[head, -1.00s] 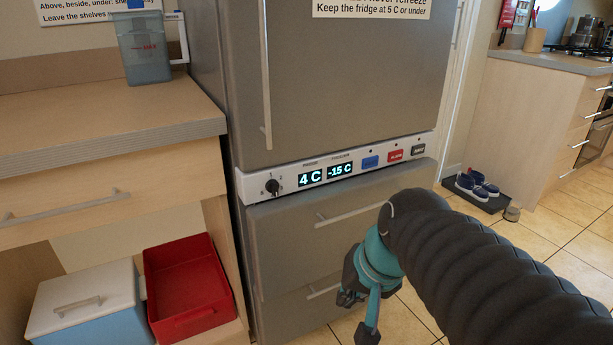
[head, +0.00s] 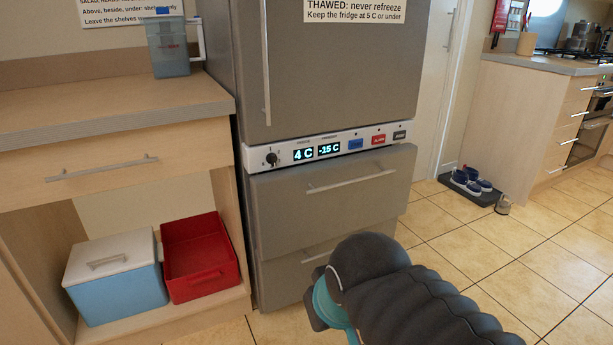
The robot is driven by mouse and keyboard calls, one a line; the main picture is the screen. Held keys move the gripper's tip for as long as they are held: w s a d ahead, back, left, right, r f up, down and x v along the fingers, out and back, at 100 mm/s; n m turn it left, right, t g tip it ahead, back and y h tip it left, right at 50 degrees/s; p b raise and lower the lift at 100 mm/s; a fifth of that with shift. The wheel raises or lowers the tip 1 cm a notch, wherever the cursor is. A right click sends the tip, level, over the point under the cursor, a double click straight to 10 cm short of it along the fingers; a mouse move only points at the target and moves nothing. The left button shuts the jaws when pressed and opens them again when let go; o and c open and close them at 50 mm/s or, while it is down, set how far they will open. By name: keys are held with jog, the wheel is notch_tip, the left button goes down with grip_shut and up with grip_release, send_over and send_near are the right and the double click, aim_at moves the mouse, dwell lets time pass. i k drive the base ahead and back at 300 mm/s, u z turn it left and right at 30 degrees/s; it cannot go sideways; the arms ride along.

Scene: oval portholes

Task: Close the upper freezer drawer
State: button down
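The upper freezer drawer (head: 330,212) is a grey front with a horizontal bar handle (head: 350,181), below the fridge's white control strip. My gripper (head: 318,308) is low, in front of the lower drawer. Mostly teal and dark parts show; my arm hides the fingers. No contact with the upper drawer is visible.
The control strip (head: 325,148) shows 4 C and -15 C. A cabinet with a drawer (head: 110,165) stands left, holding a white-lidded blue box (head: 118,290) and a red bin (head: 205,262). Tiled floor (head: 480,260) is open to the right. Shoes (head: 470,182) sit on a tray behind.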

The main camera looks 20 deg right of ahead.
aim_at(296, 208)
jog(key=u, duration=1.5)
jog(key=i, duration=1.25)
jog(key=z, duration=2.1)
